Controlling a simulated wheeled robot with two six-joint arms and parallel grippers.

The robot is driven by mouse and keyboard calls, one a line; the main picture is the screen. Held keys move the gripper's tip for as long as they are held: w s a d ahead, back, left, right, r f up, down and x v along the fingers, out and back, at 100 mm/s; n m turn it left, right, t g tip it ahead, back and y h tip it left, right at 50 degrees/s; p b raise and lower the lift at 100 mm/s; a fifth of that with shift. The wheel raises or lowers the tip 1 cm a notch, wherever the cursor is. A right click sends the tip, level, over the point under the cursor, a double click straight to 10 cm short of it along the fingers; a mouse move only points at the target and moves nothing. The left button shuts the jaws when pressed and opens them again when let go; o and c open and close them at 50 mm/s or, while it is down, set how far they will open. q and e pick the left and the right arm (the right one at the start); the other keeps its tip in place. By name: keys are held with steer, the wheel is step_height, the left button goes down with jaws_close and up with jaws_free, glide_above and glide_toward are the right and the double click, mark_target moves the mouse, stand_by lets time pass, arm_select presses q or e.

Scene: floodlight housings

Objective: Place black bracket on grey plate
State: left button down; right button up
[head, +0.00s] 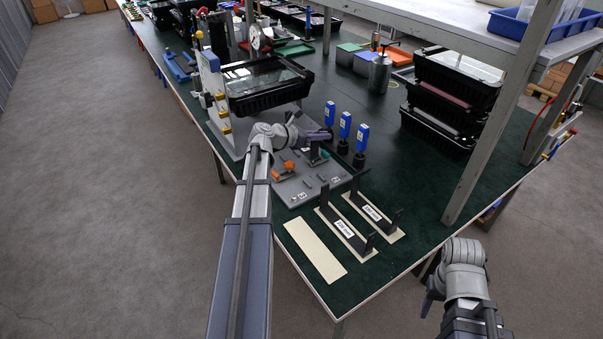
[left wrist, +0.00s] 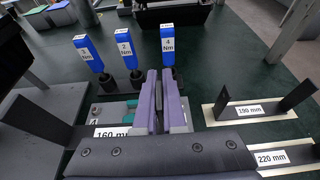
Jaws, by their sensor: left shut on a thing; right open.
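My left gripper (head: 324,135) is over the far part of the grey plate (head: 334,177). In the left wrist view its purple fingers (left wrist: 161,88) are shut on a black bracket (left wrist: 38,122) labelled 160 mm. The bracket's other upright end stands out to the left in that view; its held end is mostly hidden by the fingers. The plate carries orange and teal clamps and small pegs. I cannot tell whether the bracket touches the plate. My right gripper (head: 430,296) is open and empty, off the table's near right edge.
Two black brackets, labelled 220 mm (head: 343,229) and 190 mm (head: 372,212), lie on cream strips. A bare cream strip (head: 315,250) lies beside them. Several blue-handled torque drivers (head: 345,125) stand just behind the plate. Black crates (head: 440,115) are stacked farther right.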

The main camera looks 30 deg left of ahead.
arm_select(q)
steer(key=shift+f+b, duration=4.95)
steer(key=shift+f, duration=0.15)
steer(key=shift+f, duration=0.25)
steer(key=c, duration=1)
jaws_free()
steer(key=shift+r, duration=0.15)
steer(key=shift+r, duration=0.2)
steer(key=p+v, duration=0.4)
steer(key=v, duration=0.8)
